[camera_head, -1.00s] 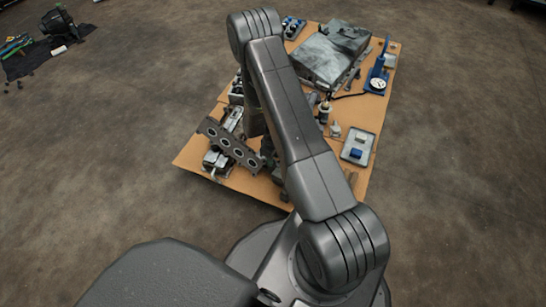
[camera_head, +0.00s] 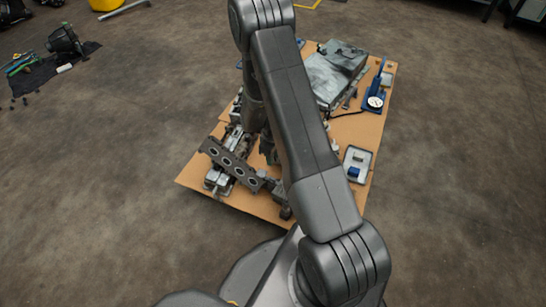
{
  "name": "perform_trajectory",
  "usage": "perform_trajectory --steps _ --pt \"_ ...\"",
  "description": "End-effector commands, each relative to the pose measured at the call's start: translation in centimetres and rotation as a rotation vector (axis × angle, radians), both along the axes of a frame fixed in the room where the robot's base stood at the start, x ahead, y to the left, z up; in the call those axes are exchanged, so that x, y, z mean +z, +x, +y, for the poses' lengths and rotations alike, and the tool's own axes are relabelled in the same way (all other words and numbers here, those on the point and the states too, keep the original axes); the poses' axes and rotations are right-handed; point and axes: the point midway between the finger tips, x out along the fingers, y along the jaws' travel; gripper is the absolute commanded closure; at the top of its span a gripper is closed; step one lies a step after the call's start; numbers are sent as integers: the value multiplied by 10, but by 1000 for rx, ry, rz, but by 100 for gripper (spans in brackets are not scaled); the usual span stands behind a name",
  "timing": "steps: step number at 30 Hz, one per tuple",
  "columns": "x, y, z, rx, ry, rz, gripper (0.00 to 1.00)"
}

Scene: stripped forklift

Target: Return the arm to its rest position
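My arm rises from my base at the bottom right and runs up across the middle of the head view. Its elbow reaches the top edge. The forearm folds back down behind the upper arm, over the left part of a tan board (camera_head: 224,127). The gripper end is mostly hidden behind the upper arm among dark parts, so its fingers and anything in them cannot be made out.
The board carries a metal plate with several round holes (camera_head: 232,166), a grey box-like part (camera_head: 335,72), a blue tool with a round gauge (camera_head: 375,100) and a small tray (camera_head: 357,164). A dark mat with tools (camera_head: 45,72) lies far left. Open floor surrounds the board.

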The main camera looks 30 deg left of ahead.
Motion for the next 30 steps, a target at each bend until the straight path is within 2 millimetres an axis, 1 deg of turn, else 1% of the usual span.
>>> perform_trajectory --steps 5,8,11,24,30 --pt "-2 0 0 0 0 0 68" --pt "-9 0 0 0 -1 1 68" --pt "-22 0 0 0 -1 1 68" --pt "-110 0 -1 -1 -2 2 68" --pt "-144 0 -1 -1 -1 1 68"
